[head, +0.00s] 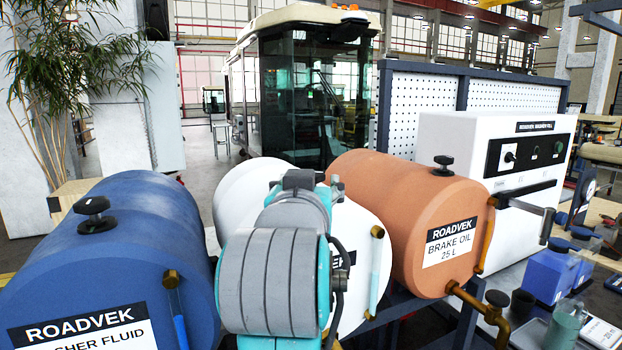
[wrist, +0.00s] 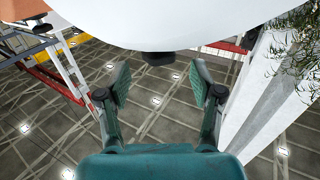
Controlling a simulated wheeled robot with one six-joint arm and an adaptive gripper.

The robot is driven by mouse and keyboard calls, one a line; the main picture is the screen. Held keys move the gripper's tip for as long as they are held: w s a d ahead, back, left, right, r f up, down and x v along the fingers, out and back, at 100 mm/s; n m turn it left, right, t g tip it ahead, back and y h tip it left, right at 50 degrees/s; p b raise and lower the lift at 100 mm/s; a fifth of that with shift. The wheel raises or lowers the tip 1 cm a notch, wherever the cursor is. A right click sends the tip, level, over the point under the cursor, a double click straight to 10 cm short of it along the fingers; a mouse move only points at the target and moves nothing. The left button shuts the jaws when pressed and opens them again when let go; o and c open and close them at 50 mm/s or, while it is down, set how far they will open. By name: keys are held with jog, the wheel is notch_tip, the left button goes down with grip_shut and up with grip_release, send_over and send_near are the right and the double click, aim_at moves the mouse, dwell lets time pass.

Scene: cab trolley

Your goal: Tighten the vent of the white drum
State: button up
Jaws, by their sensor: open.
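The white drum (head: 240,180) lies on its side between a blue drum and an orange drum in the head view. My arm covers much of its front and label, and its vent is hidden there. In the wrist view the white drum (wrist: 160,18) fills the top. Its black vent (wrist: 158,58) sticks out from the drum's edge, between and just beyond my fingertips. My gripper (wrist: 160,80) is open and empty, one finger to either side of the vent's line, apart from it. My gripper cannot be made out in the head view.
The blue drum (head: 150,230) at left and the orange drum (head: 390,205) at right carry black vents of their own. A brass tap (head: 490,305) juts out below the orange drum. A white cabinet (head: 480,130) and a bench with blue bottles (head: 550,270) stand at right.

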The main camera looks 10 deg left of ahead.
jog(key=s, duration=0.7)
jog(key=shift+d, duration=0.3)
